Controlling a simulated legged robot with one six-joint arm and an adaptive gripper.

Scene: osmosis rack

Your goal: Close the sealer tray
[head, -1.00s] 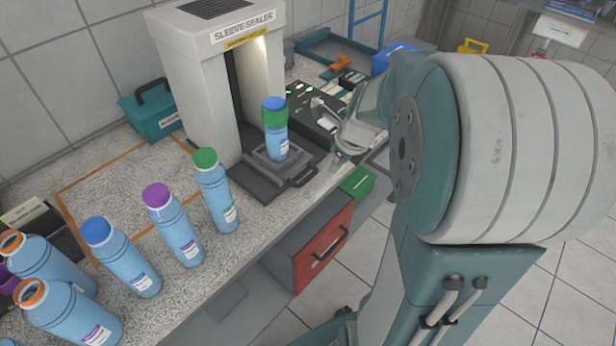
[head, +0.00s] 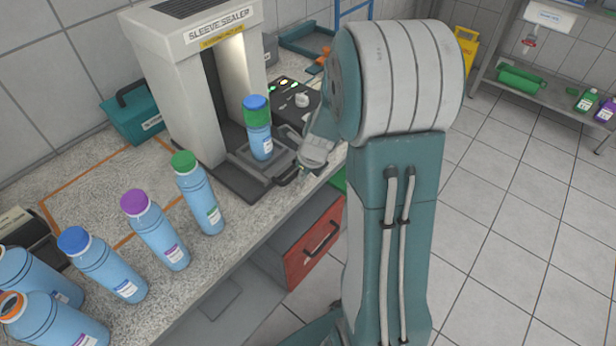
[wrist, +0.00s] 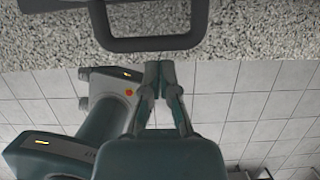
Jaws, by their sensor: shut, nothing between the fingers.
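The sleeve sealer (head: 183,85) stands on the counter with its lit opening facing the front. Its dark tray (head: 232,172) sticks out in front and bears a blue bottle (head: 261,143) with a blue cap and green sleeve. The tray's handle (head: 288,177) is at its front edge, and the handle also spans the top of the wrist view (wrist: 150,44). My gripper (head: 304,172) is beside the handle at the counter's front edge. In the wrist view my gripper's fingers (wrist: 159,72) are together and empty, just below the handle in the picture; whether they touch is unclear.
Several blue bottles (head: 160,232) stand in a row left of the tray. A teal box (head: 133,115) sits left of the sealer. A control panel with lit buttons (head: 290,92) is to its right. A red drawer (head: 314,245) is under the counter. Open floor (head: 500,230) lies right.

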